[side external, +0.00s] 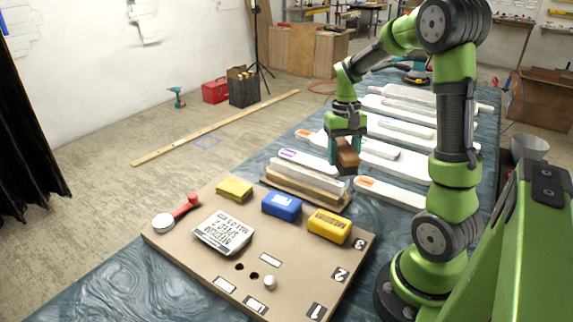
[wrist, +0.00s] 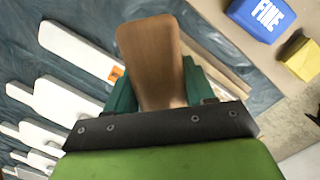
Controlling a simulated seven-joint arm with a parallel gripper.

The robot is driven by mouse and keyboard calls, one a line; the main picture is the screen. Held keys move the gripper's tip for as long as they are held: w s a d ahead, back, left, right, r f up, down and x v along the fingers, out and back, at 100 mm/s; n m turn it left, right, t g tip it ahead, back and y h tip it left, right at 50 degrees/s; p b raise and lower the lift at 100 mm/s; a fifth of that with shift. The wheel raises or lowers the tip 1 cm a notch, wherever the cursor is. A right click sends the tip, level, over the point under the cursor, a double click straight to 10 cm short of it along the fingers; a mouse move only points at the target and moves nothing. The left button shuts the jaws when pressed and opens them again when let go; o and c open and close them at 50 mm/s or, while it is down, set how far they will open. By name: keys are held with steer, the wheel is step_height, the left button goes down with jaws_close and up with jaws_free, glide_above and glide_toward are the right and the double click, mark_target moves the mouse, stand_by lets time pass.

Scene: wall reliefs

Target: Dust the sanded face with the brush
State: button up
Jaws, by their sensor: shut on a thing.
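My gripper (side external: 347,135) is shut on a brown wooden thing (side external: 347,157), which looks like the brush; no bristles can be made out. In the wrist view the wooden piece (wrist: 150,55) points up and away between the teal fingers (wrist: 158,92). A long white workpiece (side external: 305,175) lies along a wooden holder (side external: 300,192) just left of and below the held piece. I cannot tell which face is sanded, nor whether the brush touches the workpiece. In the wrist view the held piece hides most of this area.
Several white paddle-shaped pieces (side external: 390,193) lie on the blue table behind.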

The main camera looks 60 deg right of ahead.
mark_target(341, 185)
step_height(341, 185, down, 6)
steer(key=shift+r, duration=0.1)
steer(key=shift+w, duration=0.3)
steer(key=shift+c, duration=0.3)
steer(key=shift+w+f, duration=0.15)
steer(key=shift+w, duration=0.45)
steer(key=shift+w+f, duration=0.15)
steer(key=shift+w, duration=9.55)
steer(key=shift+s, duration=10.65)
steer(key=shift+r, duration=4.1)
steer(key=shift+w, duration=0.1)
